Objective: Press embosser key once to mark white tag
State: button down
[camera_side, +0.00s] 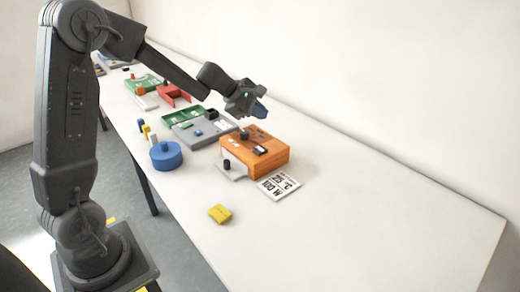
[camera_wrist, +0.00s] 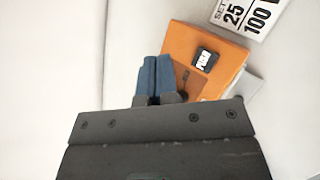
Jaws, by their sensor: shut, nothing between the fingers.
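An orange box-shaped device (camera_side: 272,160) stands on the table and also shows in the wrist view (camera_wrist: 178,45). On its top is a small black block with a white marking (camera_side: 260,150), seen in the wrist view too (camera_wrist: 205,58). A black knob (camera_side: 244,134) is at its back left. My gripper (camera_side: 261,112) hangs above the device, apart from it in the side view. Its blue fingers (camera_wrist: 154,62) are shut together and empty, beside the black block in the wrist view. I cannot tell for sure which part is the embosser key or which piece is the white tag.
A white card with printed numbers (camera_side: 279,185) lies in front of the orange device. A grey plate with a black post (camera_side: 227,165) is at its left. The right table is clear.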

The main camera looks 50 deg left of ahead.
send_near(266, 149)
jog(key=shift+w+d+f, duration=0.4)
jog(key=shift+w+f, duration=0.05)
jog(key=shift+w, duration=0.35)
jog(key=shift+w+d+f, duration=0.35)
jog(key=shift+w+f, duration=0.1)
jog(key=shift+w, duration=0.35)
jog(key=shift+w+d+f, duration=0.4)
jog(key=shift+w+f, duration=0.05)
jog(key=shift+w, duration=0.35)
dwell(0.5)
jog(key=shift+f, duration=0.4)
jog(key=shift+f, duration=0.7)
dwell(0.9)
jog(key=shift+r, duration=1.05)
jog(key=shift+r, duration=0.1)
jog(key=shift+r, duration=2.45)
